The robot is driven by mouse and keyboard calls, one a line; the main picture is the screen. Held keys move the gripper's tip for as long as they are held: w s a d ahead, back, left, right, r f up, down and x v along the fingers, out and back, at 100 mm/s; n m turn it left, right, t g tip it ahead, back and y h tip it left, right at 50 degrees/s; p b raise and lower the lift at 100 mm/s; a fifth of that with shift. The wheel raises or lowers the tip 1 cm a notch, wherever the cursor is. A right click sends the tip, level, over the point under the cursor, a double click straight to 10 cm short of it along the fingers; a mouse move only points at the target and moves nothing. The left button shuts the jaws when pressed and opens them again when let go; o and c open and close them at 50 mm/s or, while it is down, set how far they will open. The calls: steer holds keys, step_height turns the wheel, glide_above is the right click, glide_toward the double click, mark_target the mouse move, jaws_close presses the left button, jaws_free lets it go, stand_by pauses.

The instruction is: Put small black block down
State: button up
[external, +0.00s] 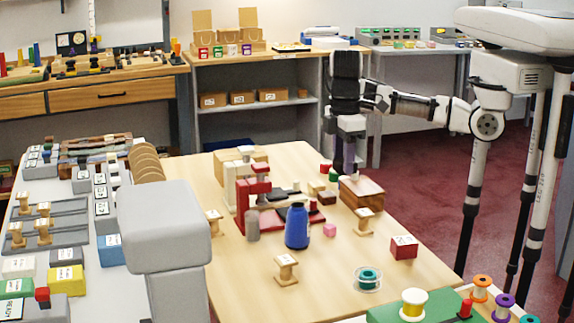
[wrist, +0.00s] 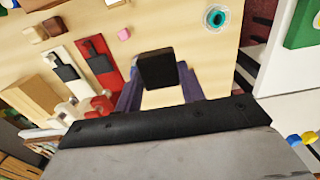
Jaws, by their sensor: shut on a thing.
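The small black block (wrist: 157,70) is between the purple fingers of my gripper (wrist: 157,84) in the wrist view. My gripper is shut on it. In the external view my gripper (external: 348,170) points down at the far right part of the wooden table (external: 300,155), behind a brown wooden box (external: 362,193). The block cannot be made out there. I cannot tell whether it touches the table.
Small coloured blocks (external: 325,182) lie left of my gripper. A red stand (external: 258,187), a blue bottle (external: 297,226), a pink block (external: 330,230) and a red box (external: 404,246) stand on the table.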

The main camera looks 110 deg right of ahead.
mark_target(344, 261)
steer(key=a+f, duration=0.1)
steer(key=f, duration=0.6)
steer(key=a+f, duration=0.1)
steer(key=f, duration=0.6)
steer(key=a+f, duration=0.1)
steer(key=f, duration=0.6)
steer(key=shift+w+a, duration=0.1)
steer(key=shift+a, duration=0.15)
steer(key=o, duration=0.5)
steer(key=shift+f, duration=0.15)
steer(key=o, duration=0.5)
steer(key=shift+c, duration=0.2)
step_height(344, 261, up, 12)
steer(key=b, duration=0.1)
steer(key=shift+r, duration=0.2)
